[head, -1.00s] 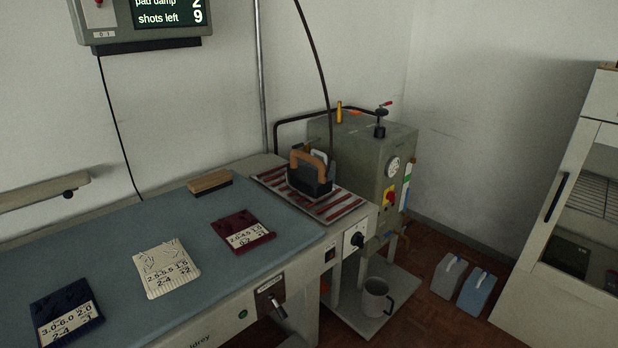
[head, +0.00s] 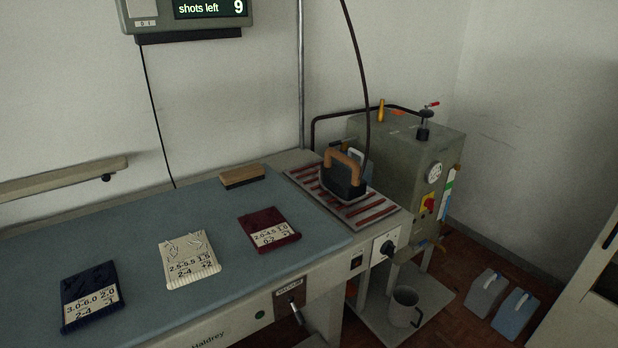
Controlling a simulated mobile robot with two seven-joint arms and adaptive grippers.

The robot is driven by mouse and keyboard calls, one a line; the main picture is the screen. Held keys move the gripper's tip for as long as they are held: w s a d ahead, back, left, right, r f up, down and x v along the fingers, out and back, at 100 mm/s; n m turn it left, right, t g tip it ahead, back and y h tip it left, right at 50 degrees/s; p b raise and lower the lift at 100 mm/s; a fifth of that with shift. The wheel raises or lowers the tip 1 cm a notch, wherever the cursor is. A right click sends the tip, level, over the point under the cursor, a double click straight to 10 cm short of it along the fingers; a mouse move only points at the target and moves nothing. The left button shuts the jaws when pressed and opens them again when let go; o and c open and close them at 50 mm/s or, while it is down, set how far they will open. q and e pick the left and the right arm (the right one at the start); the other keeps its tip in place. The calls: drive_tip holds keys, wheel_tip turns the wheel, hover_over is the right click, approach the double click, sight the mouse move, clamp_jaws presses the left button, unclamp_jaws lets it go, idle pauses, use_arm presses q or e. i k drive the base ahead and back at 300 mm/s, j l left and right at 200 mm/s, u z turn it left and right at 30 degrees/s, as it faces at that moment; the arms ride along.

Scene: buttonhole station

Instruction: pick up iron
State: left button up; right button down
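The iron (head: 343,187) has a dark body and a tan-brown looped handle. It stands on the red-striped rest (head: 375,211) at the right end of the pressing table. A dark hose or cord hangs from above and comes down behind the iron. Something pale shows just behind its handle, partly hidden. Neither of my grippers is in the head view, and nothing is touching the iron.
On the blue table top (head: 210,222) lie a navy folded cloth (head: 90,296), a cream one (head: 188,259), a maroon one (head: 268,230) and a wooden brush (head: 242,177). A boiler (head: 405,165) stands behind the rest. A mug (head: 404,306) sits below; jugs (head: 486,292) stand on the floor.

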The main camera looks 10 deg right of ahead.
sight(342, 183)
drive_tip(key=i+l+u, duration=0.2)
drive_tip(key=l, duration=0.25)
drive_tip(key=l+u, duration=0.2)
drive_tip(key=l, duration=0.25)
drive_tip(key=l+u, duration=0.25)
drive_tip(key=l, duration=1.65)
